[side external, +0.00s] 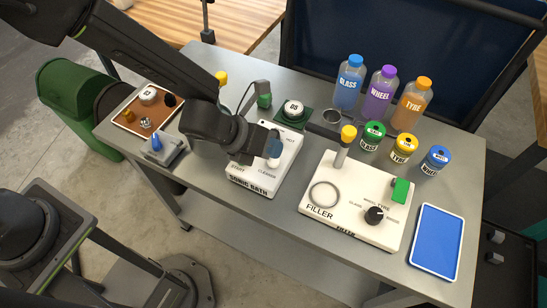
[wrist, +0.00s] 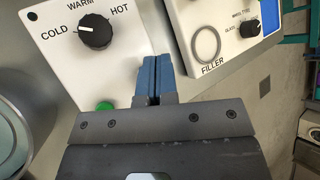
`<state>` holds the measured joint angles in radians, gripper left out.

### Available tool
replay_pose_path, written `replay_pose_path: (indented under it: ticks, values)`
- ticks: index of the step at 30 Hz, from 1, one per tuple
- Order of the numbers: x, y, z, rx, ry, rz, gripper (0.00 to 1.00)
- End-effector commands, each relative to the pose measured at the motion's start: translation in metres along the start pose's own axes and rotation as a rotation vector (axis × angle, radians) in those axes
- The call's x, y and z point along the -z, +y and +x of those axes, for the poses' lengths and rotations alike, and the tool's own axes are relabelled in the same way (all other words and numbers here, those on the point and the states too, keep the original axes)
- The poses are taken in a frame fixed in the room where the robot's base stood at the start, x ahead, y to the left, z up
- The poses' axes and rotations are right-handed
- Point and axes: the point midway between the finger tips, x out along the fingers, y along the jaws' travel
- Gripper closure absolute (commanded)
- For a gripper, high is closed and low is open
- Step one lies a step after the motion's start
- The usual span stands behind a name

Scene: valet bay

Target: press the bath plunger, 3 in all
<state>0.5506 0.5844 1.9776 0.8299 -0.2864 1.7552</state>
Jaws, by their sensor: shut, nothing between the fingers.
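The white sonic bath (side external: 250,178) stands mid-table in the side view, with its name on the front edge. Its panel (wrist: 62,65) shows in the wrist view with a black knob (wrist: 95,33) marked COLD, WARM and HOT. A round green button (wrist: 105,106), perhaps the plunger, shows just left of my fingers, partly hidden by the gripper body. My gripper (wrist: 152,66) is shut and empty, its blue fingers together over the bath's edge in the wrist view. In the side view my gripper (side external: 273,149) is over the bath and hides part of its top. I cannot tell whether it touches anything.
The white filler (side external: 315,215) stands right of the bath, with a yellow-topped post (side external: 348,134). Bottles (side external: 348,84) and lidded jars (side external: 403,148) stand behind it. A blue tray (side external: 436,240) lies at right. A brown tray (side external: 130,118) is at far left.

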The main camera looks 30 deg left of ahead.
Motion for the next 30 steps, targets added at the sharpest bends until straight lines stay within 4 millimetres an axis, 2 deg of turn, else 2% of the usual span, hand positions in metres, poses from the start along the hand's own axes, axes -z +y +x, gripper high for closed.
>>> replay_pose_path:
  ticks: [12, 30]
  values:
    - [-0.002, -0.003, -0.003, 0.002, -0.001, 0.001, 1.0]
    - [-0.026, -0.026, -0.035, 0.001, -0.002, 0.003, 1.0]
